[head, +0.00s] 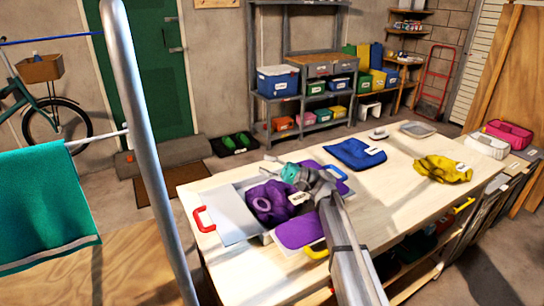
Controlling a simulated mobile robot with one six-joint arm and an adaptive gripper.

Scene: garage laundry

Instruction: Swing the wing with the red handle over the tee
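A folding board lies on the wooden table. Its pale grey wing with the red handle (238,220) lies flat on the left, the red handle (203,219) at its outer edge. The purple tee (268,203) is bunched beside that wing, near the board's middle. Flat purple areas show at the front by a yellow handle (316,249) and at the back by a blue handle (336,173); I cannot tell whether they are tee or board. My gripper (287,172) is over the board's back part, beyond the tee. My arm hides part of the board, and the finger opening is unclear.
A folded blue cloth (355,154) and a yellow cloth (443,169) lie farther right on the table (400,205). A grey pole (140,130) and a teal cloth on a rack (45,208) stand at left. Bare tabletop lies right of my arm.

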